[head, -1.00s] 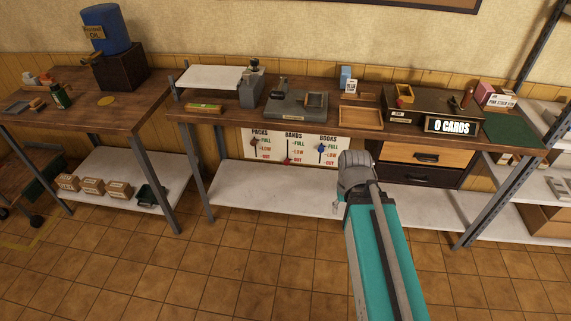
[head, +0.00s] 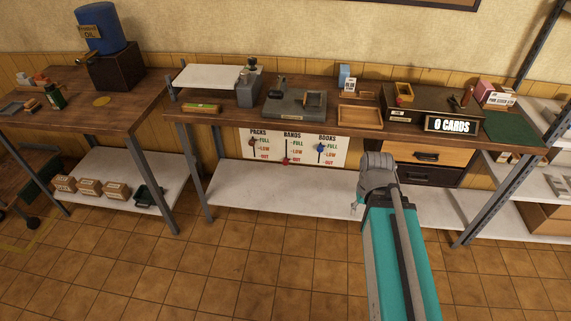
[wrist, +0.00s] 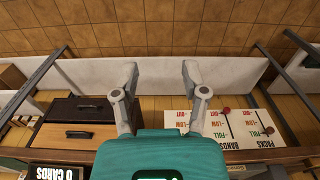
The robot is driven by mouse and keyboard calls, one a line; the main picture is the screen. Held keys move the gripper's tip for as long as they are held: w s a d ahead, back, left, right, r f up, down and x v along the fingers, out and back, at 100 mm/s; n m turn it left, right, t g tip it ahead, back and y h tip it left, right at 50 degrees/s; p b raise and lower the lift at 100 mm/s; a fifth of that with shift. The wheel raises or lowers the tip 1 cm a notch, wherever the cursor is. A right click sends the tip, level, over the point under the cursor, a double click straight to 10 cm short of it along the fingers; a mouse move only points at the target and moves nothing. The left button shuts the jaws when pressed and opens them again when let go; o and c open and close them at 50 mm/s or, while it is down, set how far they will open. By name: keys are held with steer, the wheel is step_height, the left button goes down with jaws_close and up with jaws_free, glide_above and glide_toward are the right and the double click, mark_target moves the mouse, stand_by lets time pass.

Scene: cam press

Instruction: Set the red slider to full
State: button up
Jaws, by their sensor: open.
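A white panel (head: 305,159) hangs under the middle workbench, with three slider columns marked PACKS, BANDS and BOOKS. The red slider (head: 285,161) is the BANDS knob, low in its column by OUT. In the wrist view the panel appears upside down, and the red slider (wrist: 226,111) lies right of my fingers. The dark PACKS knob (head: 254,147) and the blue BOOKS knob (head: 320,147) sit higher. My gripper (head: 357,208) is right of the panel and apart from it; its open, empty fingers (wrist: 160,72) show in the wrist view.
Drawers (head: 428,155) are under the bench right of the panel. A white lower shelf (head: 260,183) runs below the panel. A grey press (head: 295,104) and a wooden tray (head: 361,117) stand on the bench. The tiled floor in front is clear.

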steer(key=shift+o, duration=1.4)
steer(key=shift+f, duration=0.1)
steer(key=w+f+m+t+h+b, duration=0.2)
steer(key=w+f+t+h+b, duration=0.1)
steer(key=w+f+b, duration=0.6)
steer(key=n+t+y+b, duration=0.1)
steer(key=n+t+b, duration=0.2)
steer(key=t+b, duration=2.1)
glide_toward(285, 164)
steer(key=s+r+g+b, duration=0.6)
steer(key=r+g+b, duration=0.1)
steer(key=g+b, duration=0.2)
steer(key=shift+s+a+r, duration=0.1)
steer(key=shift+a, duration=0.3)
steer(key=w, duration=0.4)
steer(key=w+d, duration=0.1)
steer(key=w, duration=0.8)
steer(key=shift+w+d, duration=0.2)
steer(key=shift+w, duration=0.2)
